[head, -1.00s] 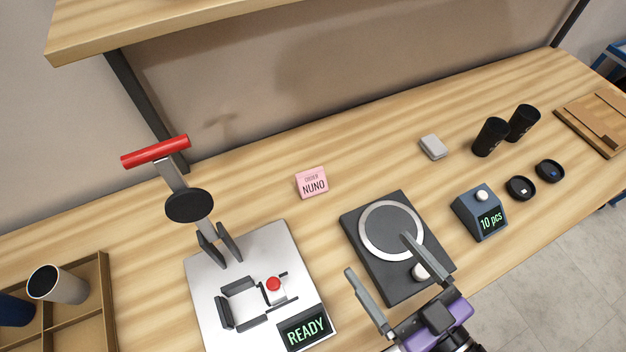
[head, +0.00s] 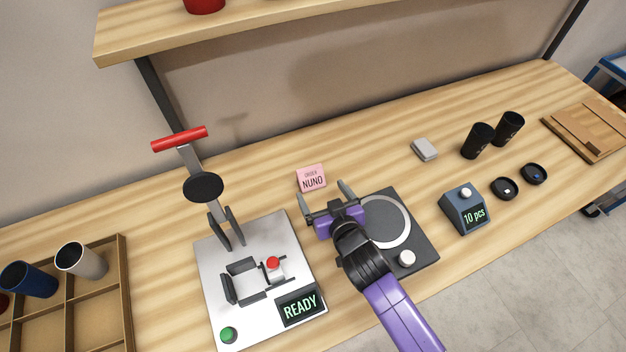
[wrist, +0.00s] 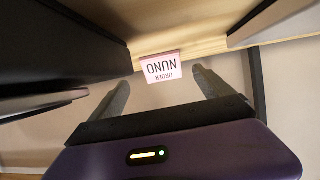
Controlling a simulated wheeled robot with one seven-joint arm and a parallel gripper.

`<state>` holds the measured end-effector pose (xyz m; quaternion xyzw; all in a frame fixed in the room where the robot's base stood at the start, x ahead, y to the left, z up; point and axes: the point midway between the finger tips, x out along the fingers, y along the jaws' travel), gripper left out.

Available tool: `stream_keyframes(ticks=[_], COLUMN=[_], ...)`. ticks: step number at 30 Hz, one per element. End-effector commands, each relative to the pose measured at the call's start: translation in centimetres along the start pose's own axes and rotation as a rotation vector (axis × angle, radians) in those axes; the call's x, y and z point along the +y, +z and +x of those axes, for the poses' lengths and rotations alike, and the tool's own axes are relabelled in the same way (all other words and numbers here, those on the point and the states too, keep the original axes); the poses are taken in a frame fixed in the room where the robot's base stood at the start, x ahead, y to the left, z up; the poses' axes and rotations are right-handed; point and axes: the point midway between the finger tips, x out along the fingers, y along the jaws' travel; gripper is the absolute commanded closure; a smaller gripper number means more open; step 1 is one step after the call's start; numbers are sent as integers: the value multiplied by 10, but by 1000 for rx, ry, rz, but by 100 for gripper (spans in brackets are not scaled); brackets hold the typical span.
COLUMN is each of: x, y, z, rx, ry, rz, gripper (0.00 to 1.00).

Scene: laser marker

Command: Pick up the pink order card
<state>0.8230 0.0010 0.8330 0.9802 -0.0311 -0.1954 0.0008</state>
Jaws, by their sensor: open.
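The pink order card (head: 311,178), printed "ORDER NUNO", stands on the wooden bench between the marking machine and the round-plate device. My gripper (head: 323,191) is open and empty, just in front of the card, with its fingers pointing toward it. In the wrist view the card (wrist: 160,68) appears upside down, centred in the gap between the two fingertips (wrist: 162,80) and beyond them. I see no contact between the fingers and the card.
The marking machine (head: 212,257) with a red-handled lever (head: 180,139) is at left. The black round-plate device (head: 418,246) is close at right of my gripper. A counter (head: 465,209), dark cups (head: 478,141) and a grey block (head: 424,149) stand farther right. A shelf (head: 300,22) hangs above.

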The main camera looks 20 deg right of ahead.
Motion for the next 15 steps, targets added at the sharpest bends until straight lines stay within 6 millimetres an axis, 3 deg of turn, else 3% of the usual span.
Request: stream_keyframes(ticks=[15], x=[-4], y=[-9], z=[48], rx=[0], ry=[-1], rz=[15], gripper=[9])
